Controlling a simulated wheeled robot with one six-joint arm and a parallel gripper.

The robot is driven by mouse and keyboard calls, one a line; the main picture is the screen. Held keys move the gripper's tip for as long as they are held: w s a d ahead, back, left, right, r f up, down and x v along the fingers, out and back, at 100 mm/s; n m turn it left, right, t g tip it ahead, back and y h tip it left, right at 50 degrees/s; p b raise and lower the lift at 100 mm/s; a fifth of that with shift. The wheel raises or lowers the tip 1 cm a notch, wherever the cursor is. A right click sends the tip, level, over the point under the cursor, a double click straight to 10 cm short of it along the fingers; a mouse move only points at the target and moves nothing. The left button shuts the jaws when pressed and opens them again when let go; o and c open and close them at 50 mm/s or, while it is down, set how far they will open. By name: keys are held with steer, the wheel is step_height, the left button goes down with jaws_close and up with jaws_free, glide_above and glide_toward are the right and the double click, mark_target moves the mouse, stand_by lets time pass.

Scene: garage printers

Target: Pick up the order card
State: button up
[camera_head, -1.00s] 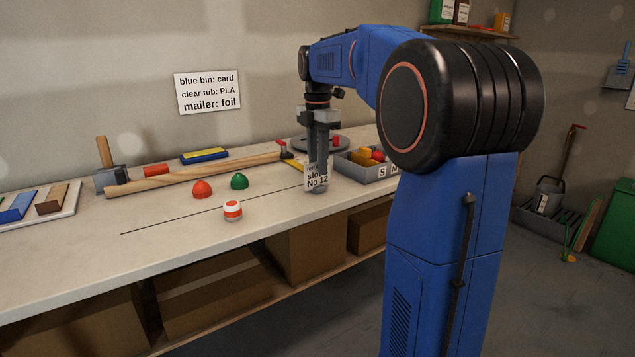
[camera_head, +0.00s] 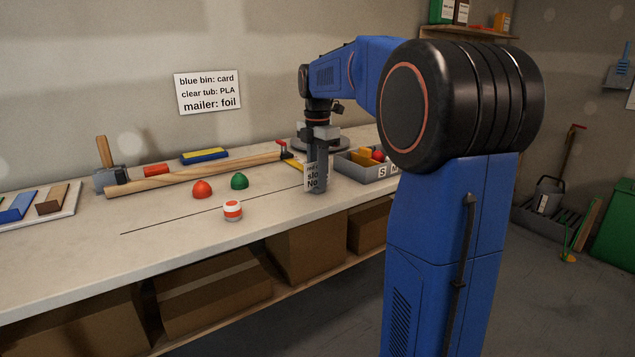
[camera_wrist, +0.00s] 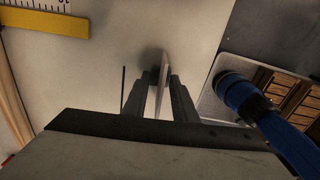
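In the wrist view the card (camera_wrist: 161,82) shows nearly edge-on between the two fingers of my gripper (camera_wrist: 159,90). Narrow gaps show beside the card, so the fingers look open around it. The fingertips' exact height above the bench cannot be told.
A grey divided tray (camera_head: 364,174) with coloured pieces stands just right of my gripper. A red-and-white jar (camera_head: 232,211), a red dome (camera_head: 202,189) and a green dome (camera_head: 239,181) are to the left.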

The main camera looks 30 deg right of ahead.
jaws_close()
steer(key=shift+r, duration=0.1)
